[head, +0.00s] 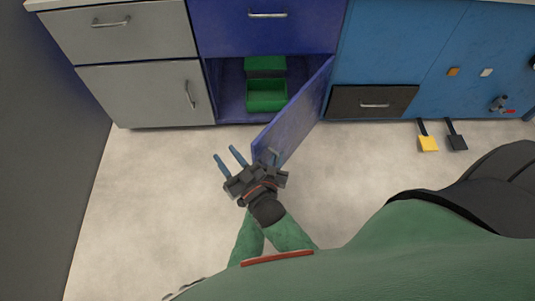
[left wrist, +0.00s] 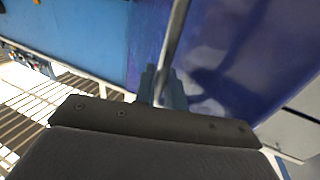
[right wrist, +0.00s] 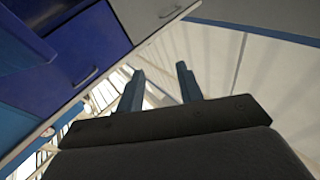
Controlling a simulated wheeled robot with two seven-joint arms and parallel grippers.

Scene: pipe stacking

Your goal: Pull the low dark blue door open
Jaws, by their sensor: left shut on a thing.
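The low dark blue door (head: 295,112) stands partly open, swung out from the right side of its cabinet opening. My left gripper (head: 272,157) is at the door's free edge. In the left wrist view its fingers (left wrist: 163,92) are shut on the grey bar handle (left wrist: 176,40), in front of the dark blue door face (left wrist: 235,60). The handle is hidden in the head view. My right gripper (head: 230,160) is open and empty, just left of the door's free edge. Its spread fingers (right wrist: 158,90) also show in the right wrist view.
Green containers (head: 267,95) sit inside the open cabinet. A dark blue drawer (head: 268,30) is above. Grey cabinets (head: 145,95) stand left, blue ones (head: 400,50) right, with a dark drawer (head: 373,101). Yellow (head: 428,143) and black (head: 457,142) items lie right. Pale floor left is clear.

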